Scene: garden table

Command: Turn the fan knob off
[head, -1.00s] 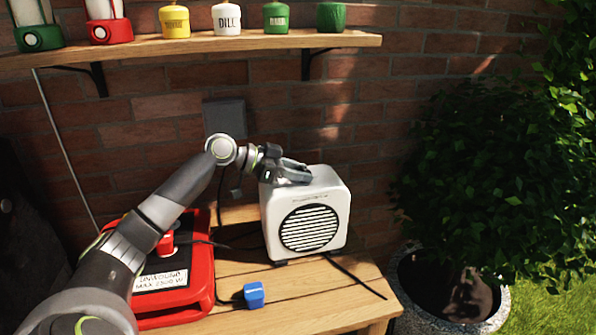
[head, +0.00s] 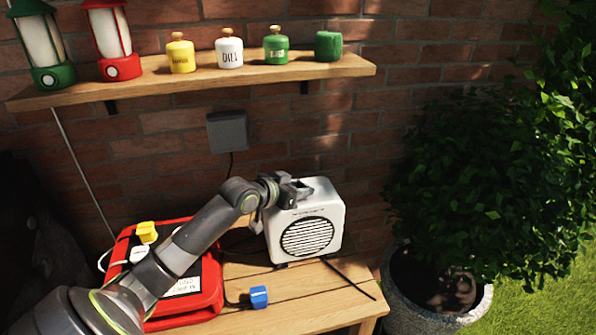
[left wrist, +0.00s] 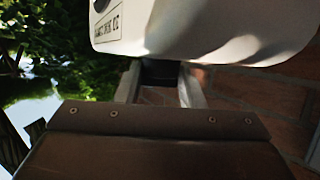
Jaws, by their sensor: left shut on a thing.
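The white fan heater (head: 333,212) stands upright on the wooden table, its round dark grille facing forward. My left gripper (head: 296,190) is at the top left of its housing. In the left wrist view, the white housing (left wrist: 200,28) with a small label fills the top. My left fingers (left wrist: 160,84) close on a small dark piece, apparently the fan knob (left wrist: 159,73), right beside the housing. The knob's marking and setting are hidden. My right gripper is in neither view.
A red power unit (head: 212,285) with a yellow plug (head: 147,232) is on the table at left, partly behind my left arm. A blue plug (head: 259,297) lies in front. A shelf (head: 190,84) holds lanterns and jars. A potted bush (head: 450,190) is at right.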

